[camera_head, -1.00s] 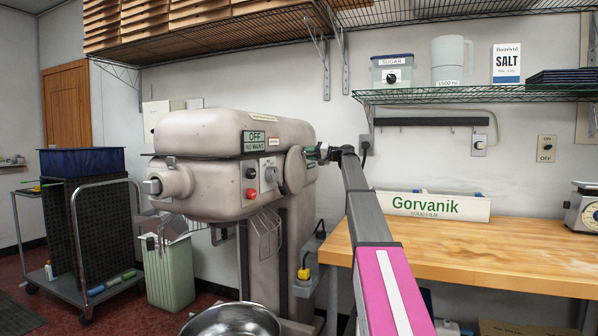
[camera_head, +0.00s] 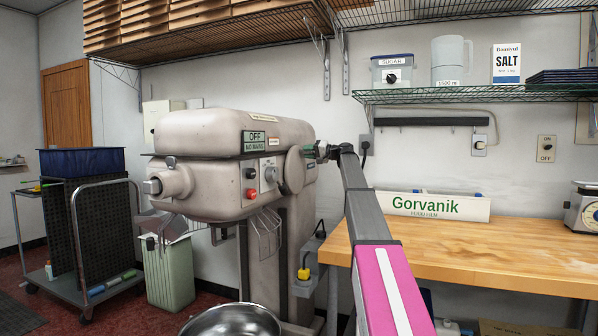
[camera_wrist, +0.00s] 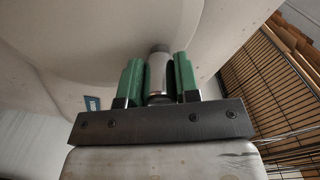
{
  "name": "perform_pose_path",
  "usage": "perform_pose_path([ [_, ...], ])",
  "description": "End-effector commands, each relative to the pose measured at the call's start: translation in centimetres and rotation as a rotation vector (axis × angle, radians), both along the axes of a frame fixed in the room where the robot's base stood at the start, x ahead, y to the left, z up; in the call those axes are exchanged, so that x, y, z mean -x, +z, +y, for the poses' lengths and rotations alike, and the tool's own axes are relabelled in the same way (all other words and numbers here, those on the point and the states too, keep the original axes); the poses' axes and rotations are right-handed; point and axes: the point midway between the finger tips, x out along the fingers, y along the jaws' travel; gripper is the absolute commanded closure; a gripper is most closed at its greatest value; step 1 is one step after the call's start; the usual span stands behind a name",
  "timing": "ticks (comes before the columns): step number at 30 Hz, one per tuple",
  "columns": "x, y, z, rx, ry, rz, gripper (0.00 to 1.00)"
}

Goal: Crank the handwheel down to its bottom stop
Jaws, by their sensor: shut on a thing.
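The handwheel (camera_head: 294,170) is a pale disc on the right side of the mixer (camera_head: 222,135). My gripper (camera_head: 316,152) is at the wheel's upper right edge. In the wrist view its two green fingers (camera_wrist: 158,80) are shut around a grey metal handle (camera_wrist: 158,72). The handle stands out from a pale, smooth surface behind it. My fingers and arm hide part of the handle in the head view. The wheel's stop cannot be made out.
A steel bowl (camera_head: 232,322) is below the mixer head. A wooden bench (camera_head: 480,255) is to the right, with a Gorvanik box (camera_head: 430,207) at its back. A wire shelf (camera_head: 470,96) hangs above. A cart (camera_head: 92,225) and a green bin (camera_head: 168,272) stand to the left.

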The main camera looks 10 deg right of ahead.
Motion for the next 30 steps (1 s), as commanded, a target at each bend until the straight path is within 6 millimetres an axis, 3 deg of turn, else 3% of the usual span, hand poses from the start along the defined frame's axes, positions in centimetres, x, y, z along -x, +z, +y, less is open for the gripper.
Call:
perform_pose_path([
  [5, 1.2, 0.0, 0.6, 0.001, 0.003, 0.001, 0.95],
  [6, 1.1, 0.0, 0.6, 0.001, 0.003, 0.002, 0.64],
  [8, 1.1, 0.0, 0.6, 0.001, 0.003, 0.001, 0.47],
  [19, 1.2, 0.1, 0.3, 0.0, 0.001, 0.0, 0.47],
  [30, 2.6, 0.1, -2.2, 0.001, 0.0, 0.0, 0.47],
])
